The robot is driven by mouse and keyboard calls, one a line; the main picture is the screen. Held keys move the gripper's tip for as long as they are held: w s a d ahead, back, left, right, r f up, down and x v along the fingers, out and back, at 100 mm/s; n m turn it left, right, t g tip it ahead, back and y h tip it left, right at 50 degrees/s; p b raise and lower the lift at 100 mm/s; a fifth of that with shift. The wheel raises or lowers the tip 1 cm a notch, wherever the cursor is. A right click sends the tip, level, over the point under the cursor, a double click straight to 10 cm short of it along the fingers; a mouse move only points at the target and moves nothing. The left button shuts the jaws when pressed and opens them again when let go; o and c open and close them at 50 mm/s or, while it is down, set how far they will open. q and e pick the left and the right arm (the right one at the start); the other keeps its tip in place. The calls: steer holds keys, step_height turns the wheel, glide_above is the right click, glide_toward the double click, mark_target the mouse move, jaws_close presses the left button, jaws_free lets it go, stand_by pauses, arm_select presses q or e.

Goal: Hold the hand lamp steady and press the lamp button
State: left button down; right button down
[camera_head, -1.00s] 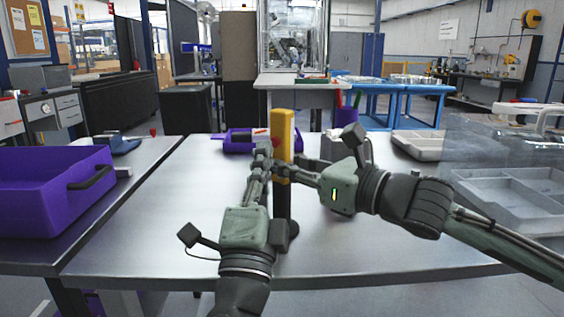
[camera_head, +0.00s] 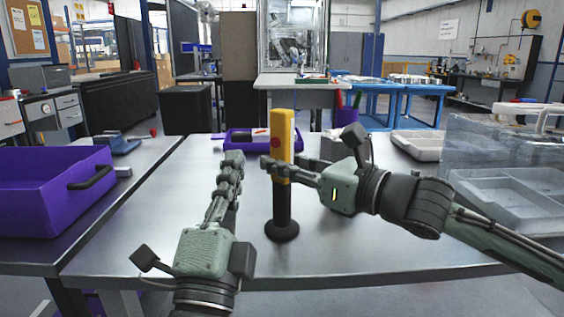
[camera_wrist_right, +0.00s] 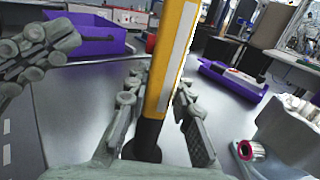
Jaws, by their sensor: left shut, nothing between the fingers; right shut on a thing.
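The hand lamp (camera_head: 283,207) stands upright on the metal table, with a yellow upper part, a black lower part and a round black base. A red button (camera_head: 275,143) shows on the yellow part. My right gripper (camera_head: 277,170) is shut around the yellow part from the right, below the button. In the right wrist view the lamp (camera_wrist_right: 172,70) stands between its two fingers. My left gripper (camera_head: 233,158) is shut and empty, left of the lamp and apart from it. It also shows at the upper left of the right wrist view (camera_wrist_right: 62,38).
A purple tray (camera_head: 236,148) lies behind the lamp. Grey trays (camera_head: 515,208) are at the right, and a purple bin (camera_head: 45,205) is at the left.

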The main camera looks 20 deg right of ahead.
steer(key=c, duration=1.3)
jaws_free()
steer(key=shift+o, duration=0.2)
steer(key=v, duration=0.7)
steer(key=shift+s, duration=0.2)
steer(key=shift+d, duration=0.1)
